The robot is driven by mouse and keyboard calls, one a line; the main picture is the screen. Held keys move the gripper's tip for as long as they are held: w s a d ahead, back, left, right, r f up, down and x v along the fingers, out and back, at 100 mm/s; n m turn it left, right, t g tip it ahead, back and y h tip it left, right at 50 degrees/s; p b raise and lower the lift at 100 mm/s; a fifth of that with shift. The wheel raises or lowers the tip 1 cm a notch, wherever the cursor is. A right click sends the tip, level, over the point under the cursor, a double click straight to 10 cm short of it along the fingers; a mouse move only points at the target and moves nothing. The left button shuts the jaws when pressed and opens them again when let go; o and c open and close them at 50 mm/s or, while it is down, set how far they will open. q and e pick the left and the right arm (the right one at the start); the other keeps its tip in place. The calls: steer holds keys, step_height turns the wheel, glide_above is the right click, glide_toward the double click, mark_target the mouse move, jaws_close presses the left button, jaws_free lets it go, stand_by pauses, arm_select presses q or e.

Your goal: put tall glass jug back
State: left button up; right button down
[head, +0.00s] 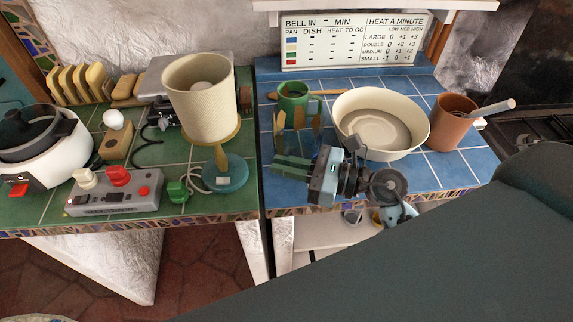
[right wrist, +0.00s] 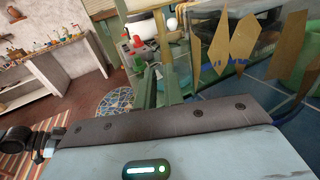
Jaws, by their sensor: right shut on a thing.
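My right gripper (head: 288,162) is over the front left of the blue-tiled counter, its green fingers pointing left. It is shut on what appears to be the tall glass jug (head: 300,118), whose clear wall barely shows. Tan leaf-shaped marks stand out beyond the fingers. In the right wrist view the same marks (right wrist: 211,46) stand right of the green fingers (right wrist: 158,88), with thin blue edging below. The jug's full outline and base are hard to make out, and I cannot tell whether it touches the counter. My left gripper is not in view.
A green mug (head: 293,96) stands close behind the gripper. A cream bowl (head: 381,125) and a terracotta pot (head: 452,125) stand to the right. Left, the green-tiled counter (head: 215,208) holds a cream cylinder (head: 201,105), a teal dish (head: 226,176) and a control box (head: 115,192).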

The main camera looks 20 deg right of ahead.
steer(key=shift+f, duration=0.15)
steer(key=shift+f, duration=0.15)
steer(key=c, duration=1.5)
jaws_free()
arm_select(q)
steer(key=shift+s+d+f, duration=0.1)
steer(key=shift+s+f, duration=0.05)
arm_select(e)
steer(key=shift+s+d, duration=0.1)
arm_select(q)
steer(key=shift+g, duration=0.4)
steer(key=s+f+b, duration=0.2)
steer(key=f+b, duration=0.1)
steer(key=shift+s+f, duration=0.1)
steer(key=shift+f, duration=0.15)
arm_select(e)
steer(key=v, duration=1.1)
steer(key=shift+s+d+r, duration=0.2)
steer(key=shift+d+r, duration=0.05)
steer(key=shift+d, duration=0.05)
